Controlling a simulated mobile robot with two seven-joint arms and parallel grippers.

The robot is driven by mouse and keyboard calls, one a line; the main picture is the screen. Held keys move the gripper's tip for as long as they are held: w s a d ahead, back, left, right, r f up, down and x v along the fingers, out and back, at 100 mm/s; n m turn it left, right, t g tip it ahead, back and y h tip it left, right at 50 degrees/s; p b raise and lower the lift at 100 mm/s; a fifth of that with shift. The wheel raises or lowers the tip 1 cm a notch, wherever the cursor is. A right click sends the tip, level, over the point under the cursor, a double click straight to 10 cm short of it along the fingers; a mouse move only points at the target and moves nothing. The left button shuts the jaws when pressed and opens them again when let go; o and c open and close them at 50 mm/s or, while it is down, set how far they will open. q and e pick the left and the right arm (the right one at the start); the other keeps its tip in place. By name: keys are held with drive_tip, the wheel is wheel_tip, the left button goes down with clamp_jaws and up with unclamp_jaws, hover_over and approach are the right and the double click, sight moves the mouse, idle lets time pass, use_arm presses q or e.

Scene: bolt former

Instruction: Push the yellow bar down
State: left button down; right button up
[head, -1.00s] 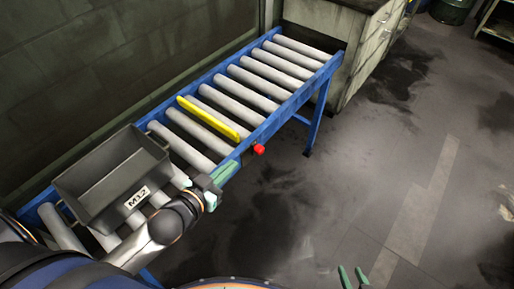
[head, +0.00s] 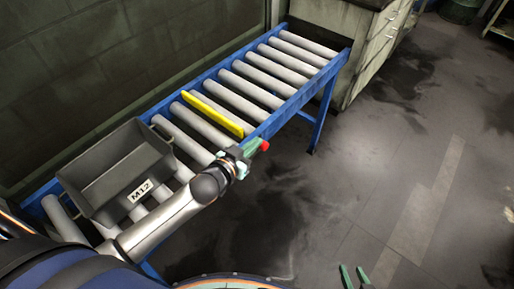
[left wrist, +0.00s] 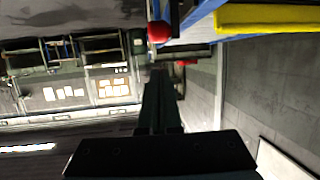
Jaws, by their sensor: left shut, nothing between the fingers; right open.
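The yellow bar (head: 216,114) lies across the rollers of the blue conveyor, raised above them, just beyond the grey bin. It also shows at the top right of the left wrist view (left wrist: 268,17). A red knob (head: 265,146) sits at the conveyor's near side by the bar's end; it also shows in the left wrist view (left wrist: 159,31). My left gripper (head: 251,147) is shut and empty, its green fingertips right beside the red knob; I cannot tell whether they touch. My right gripper (head: 354,275) is open and empty at the bottom edge, away from the conveyor.
A grey bin labelled M12 (head: 119,175) stands on the near rollers. The blue conveyor frame (head: 292,104) runs up to a cabinet (head: 382,50). A wall is on the left. The floor right of the conveyor is clear.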

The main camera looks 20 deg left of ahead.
use_arm(q)
drive_tip(key=f, duration=0.1)
drive_tip(key=w+f, duration=0.1)
drive_tip(key=f, duration=0.1)
drive_tip(key=shift+w+d+f+b, duration=0.2)
drive_tip(key=shift+f+b, duration=0.05)
drive_tip(key=shift+b, duration=0.1)
use_arm(e)
drive_tip(key=shift+f, duration=0.45)
use_arm(q)
drive_tip(key=shift+f, duration=0.1)
use_arm(e)
drive_tip(key=shift+w, duration=0.1)
use_arm(q)
wheel_tip(320, 180, down, 4)
drive_tip(key=b, duration=0.3)
drive_tip(key=shift+f, duration=0.25)
use_arm(e)
drive_tip(key=shift+w+a+f+y, duration=0.15)
drive_tip(key=shift+w+a+f, duration=0.2)
drive_tip(key=shift+a, duration=0.2)
drive_tip(key=shift+w+a+f+y, duration=0.15)
drive_tip(key=shift+w+a+f, duration=0.15)
drive_tip(key=shift+a, duration=0.2)
use_arm(q)
drive_tip(key=shift+r, duration=0.1)
use_arm(e)
drive_tip(key=shift+d+r, duration=0.1)
drive_tip(key=shift+r, duration=0.05)
